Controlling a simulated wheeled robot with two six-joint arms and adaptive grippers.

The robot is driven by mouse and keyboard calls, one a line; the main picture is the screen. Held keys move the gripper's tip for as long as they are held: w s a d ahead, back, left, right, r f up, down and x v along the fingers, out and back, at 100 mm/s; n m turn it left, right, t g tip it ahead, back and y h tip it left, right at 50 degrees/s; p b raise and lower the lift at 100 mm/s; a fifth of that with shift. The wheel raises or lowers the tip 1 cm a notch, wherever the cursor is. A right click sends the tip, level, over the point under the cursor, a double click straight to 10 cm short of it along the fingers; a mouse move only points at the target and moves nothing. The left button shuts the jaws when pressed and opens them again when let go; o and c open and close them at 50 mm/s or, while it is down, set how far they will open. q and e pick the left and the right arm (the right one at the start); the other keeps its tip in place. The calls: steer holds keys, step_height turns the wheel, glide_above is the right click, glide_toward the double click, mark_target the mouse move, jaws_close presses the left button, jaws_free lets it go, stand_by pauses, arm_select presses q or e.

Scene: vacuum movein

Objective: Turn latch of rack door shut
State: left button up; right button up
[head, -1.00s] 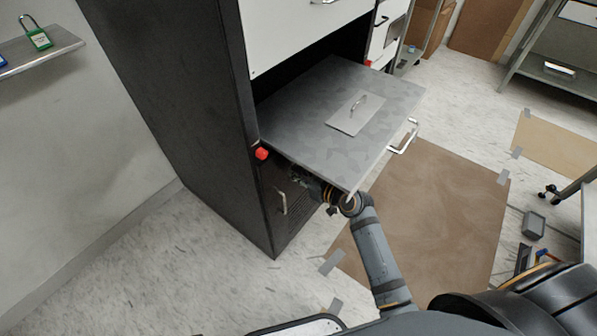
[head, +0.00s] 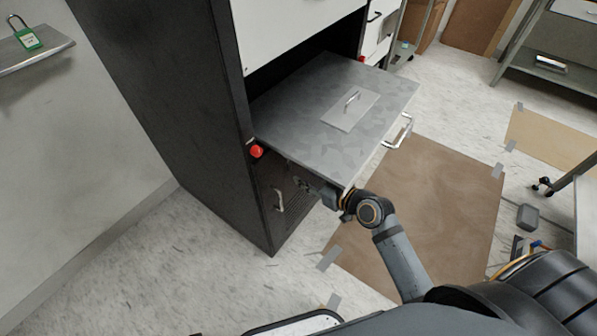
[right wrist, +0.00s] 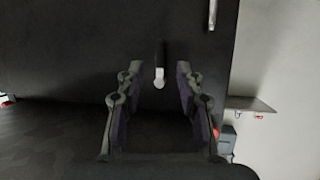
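The black rack (head: 165,110) stands at left centre in the head view. Its lower door (head: 268,222) appears closed and bears a silver handle (head: 279,200), which also shows at the top of the right wrist view (right wrist: 212,14). A latch (right wrist: 159,74), a short dark bar with a pale tip, points toward the camera there. My right gripper (right wrist: 157,100) is open, with one finger either side of the latch in the picture; I see no contact. In the head view the right gripper (head: 304,185) is partly hidden under the pulled-out drawer. My left gripper is not in view.
The grey drawer panel (head: 300,120) sticks out above my right wrist, with a white front handle (head: 398,131). A red knob (head: 257,152) sits on the rack's corner. A wall shelf (head: 40,55) holds a green padlock (head: 27,39). Brown floor sheet (head: 440,205) lies at right.

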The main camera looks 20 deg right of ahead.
steer(key=shift+s+d+r, duration=0.15)
steer(key=shift+s+r, duration=0.05)
steer(key=shift+s, duration=0.25)
